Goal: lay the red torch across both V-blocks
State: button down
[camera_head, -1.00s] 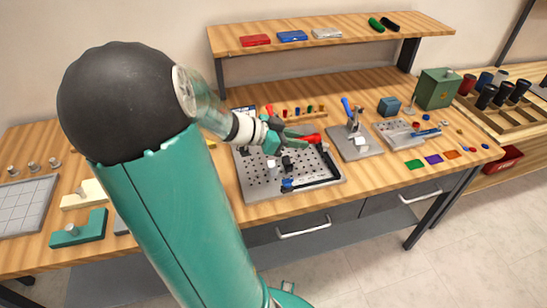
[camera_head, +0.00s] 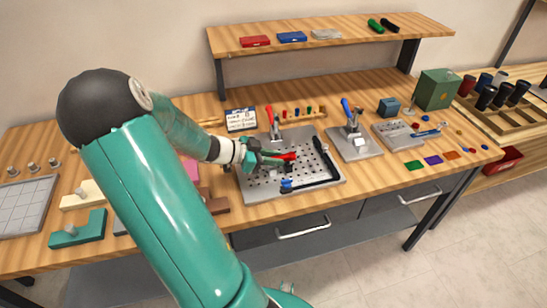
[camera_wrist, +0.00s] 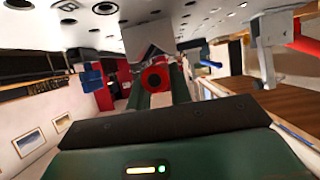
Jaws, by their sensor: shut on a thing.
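The red torch (camera_head: 287,157) is held in my gripper (camera_head: 268,160), low over the perforated plate (camera_head: 262,194). In the wrist view the torch's round red end (camera_wrist: 155,78), with a dark centre, faces the camera between my green fingers. My gripper is shut on it. A grey notched block (camera_wrist: 150,45), likely a V-block, shows right by the torch in the wrist view. In the head view my gripper and the torch hide the V-blocks. I cannot tell whether the torch touches them.
A red-handled clamp (camera_head: 271,122) stands at the plate's back edge. A black angled bar (camera_head: 322,176) and a blue-tipped part (camera_head: 287,185) lie along its front and right. A blue-handled clamp (camera_head: 352,130) stands on another plate to the right.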

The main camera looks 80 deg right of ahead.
jog(key=shift+f, duration=0.55)
jog(key=c, duration=1.3)
grip_release()
jog(key=shift+o, duration=0.2)
jog(key=shift+r, duration=0.6)
jog(key=v, duration=1.2)
jog(key=shift+a+f, duration=0.1)
